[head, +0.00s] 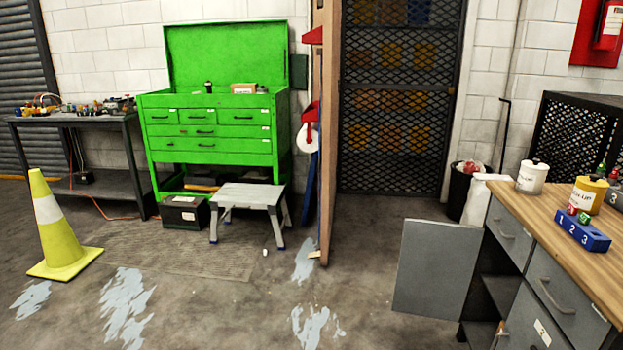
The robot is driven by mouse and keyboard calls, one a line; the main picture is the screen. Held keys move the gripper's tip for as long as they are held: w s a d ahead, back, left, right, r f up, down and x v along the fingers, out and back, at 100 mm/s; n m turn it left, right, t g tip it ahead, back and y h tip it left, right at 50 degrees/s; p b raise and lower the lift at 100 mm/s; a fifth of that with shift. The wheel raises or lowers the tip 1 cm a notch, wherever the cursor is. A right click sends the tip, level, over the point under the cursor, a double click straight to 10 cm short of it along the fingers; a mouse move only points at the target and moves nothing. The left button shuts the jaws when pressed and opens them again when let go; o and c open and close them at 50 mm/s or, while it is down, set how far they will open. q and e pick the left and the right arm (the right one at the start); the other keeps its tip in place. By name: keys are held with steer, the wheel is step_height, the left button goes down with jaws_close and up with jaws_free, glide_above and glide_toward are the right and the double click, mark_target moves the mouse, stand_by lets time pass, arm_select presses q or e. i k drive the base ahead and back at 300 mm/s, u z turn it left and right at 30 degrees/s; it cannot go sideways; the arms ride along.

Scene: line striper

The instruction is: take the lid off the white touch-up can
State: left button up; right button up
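A white can (532,178) with a printed label stands on the wooden top of the workbench (538,205) at the right. A lid with a small dark knob (535,162) sits on it. A yellow can (587,196) with a label ending in "UP" stands nearer and to the right on the same top. Neither of my grippers shows in the head view.
A blue numbered block (582,230) holding small coloured pieces sits in front of the yellow can. A grey cabinet door (436,268) stands open below the bench. A white jug (477,201) and black bin (460,188) stand behind it. The middle floor is mostly clear.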

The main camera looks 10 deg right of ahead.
mark_target(535, 164)
steer(key=z, duration=0.15)
steer(key=i, duration=2.4)
steer(key=z, duration=1.3)
steer(key=i, duration=1.05)
steer(key=z, duration=0.5)
